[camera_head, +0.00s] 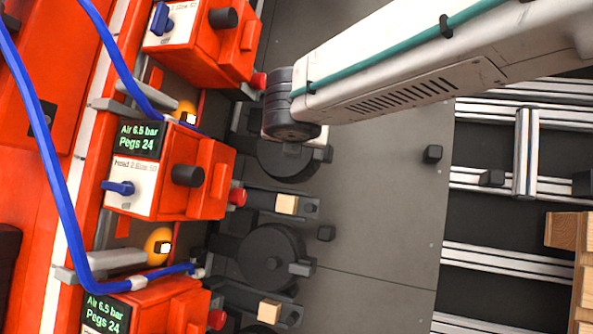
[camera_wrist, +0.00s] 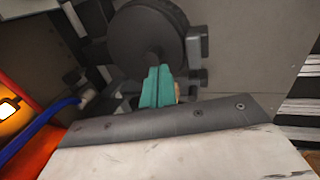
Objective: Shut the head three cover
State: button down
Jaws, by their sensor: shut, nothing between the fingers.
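Orange heads stand in a row at the left of the head view. The middle head (camera_head: 180,170) seems labelled "Head 2"; the label on the upper head (camera_head: 215,40) is too small to read surely, so I cannot tell which is head three. Dark round discs lie beside the heads: one (camera_head: 287,163) partly under my arm, one lower (camera_head: 270,257). I cannot tell whether these are covers. My gripper (camera_wrist: 157,70) shows in the wrist view with teal fingers shut and empty, close to a dark disc (camera_wrist: 148,35); contact is unclear. In the head view my arm hides the fingers.
Blue hoses (camera_head: 45,150) run along the heads at left. Small wooden blocks (camera_head: 287,204) sit in dark holders beside the discs. Grey plate (camera_head: 375,220) right of the discs is mostly clear. Aluminium rails (camera_head: 495,262) and wooden pieces (camera_head: 566,230) are at right.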

jog(key=shift+s+a+r, duration=0.2)
jog(key=shift+s+r, duration=0.1)
jog(key=shift+s, duration=0.3)
jog(key=shift+s+a+r, duration=0.25)
jog(key=shift+s+r, duration=0.1)
jog(key=shift+s, duration=0.2)
jog(key=shift+s+a+r, duration=0.2)
jog(key=shift+s+r, duration=0.1)
jog(key=shift+s, duration=0.3)
jog(key=s+d+f+m+g+h, duration=0.2)
jog(key=s+d+f+m+g, duration=0.1)
jog(key=s+d+f+m, duration=0.5)
jog(key=s+d+f+m+g+h, duration=0.1)
jog(key=s+d+f+m+g, duration=0.25)
jog(key=d+m, duration=0.5)
jog(key=s+d+f+m+g+y, duration=0.1)
jog(key=s+d+f+m+g, duration=0.1)
jog(key=s+d+m, duration=0.3)
jog(key=s+d+f+m+g+y, duration=0.2)
jog(key=s+d+f+m, duration=0.2)
jog(key=s+m, duration=0.8)
jog(key=shift+s+d+g, duration=0.35)
jog(key=shift+s+d, duration=0.85)
jog(key=shift+s, duration=0.1)
